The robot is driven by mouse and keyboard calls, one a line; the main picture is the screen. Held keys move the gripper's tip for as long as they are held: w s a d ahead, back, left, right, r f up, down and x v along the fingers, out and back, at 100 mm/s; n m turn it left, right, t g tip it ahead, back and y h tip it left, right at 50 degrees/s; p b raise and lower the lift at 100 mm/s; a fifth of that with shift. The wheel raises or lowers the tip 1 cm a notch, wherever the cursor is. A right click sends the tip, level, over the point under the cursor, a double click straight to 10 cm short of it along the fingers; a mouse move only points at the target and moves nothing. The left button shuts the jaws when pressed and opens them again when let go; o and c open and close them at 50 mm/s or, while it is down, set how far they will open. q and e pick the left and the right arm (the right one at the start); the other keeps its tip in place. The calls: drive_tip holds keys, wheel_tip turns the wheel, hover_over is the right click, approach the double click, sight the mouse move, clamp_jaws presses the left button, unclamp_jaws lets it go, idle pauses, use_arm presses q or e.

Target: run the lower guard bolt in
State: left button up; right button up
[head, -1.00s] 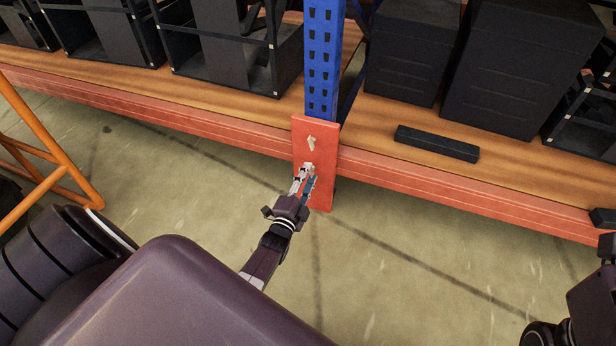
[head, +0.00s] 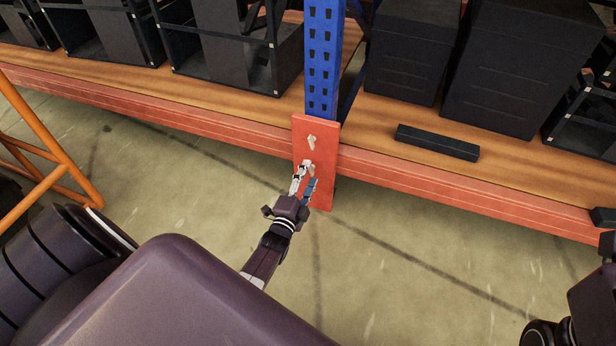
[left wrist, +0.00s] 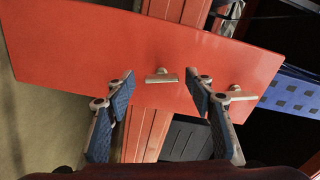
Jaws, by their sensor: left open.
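The red guard plate (head: 320,195) stands upright at the foot of the blue post. It carries two pale T-handled bolts. The upper bolt (head: 311,142) is nearer the post, and it also shows in the left wrist view (left wrist: 238,92). The lower bolt (head: 308,164) sits below it; in the left wrist view the lower bolt (left wrist: 161,76) shows between my fingertips, with a gap on either side. My left gripper (head: 305,182) is open in front of the lower bolt, its blue-padded fingers spread in the left wrist view (left wrist: 161,92). My right gripper's jaws are not visible.
The blue rack post (head: 323,60) rises above the plate. An orange beam (head: 420,185) runs along the wooden shelf, which holds dark crates and a black bar (head: 437,143). An orange rail frame (head: 45,150) stands at the left. The floor before the plate is clear.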

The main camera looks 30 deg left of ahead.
use_arm(q)
drive_tip(key=shift+s, duration=0.15)
drive_tip(key=v, duration=1.1)
drive_tip(key=shift+s, duration=0.35)
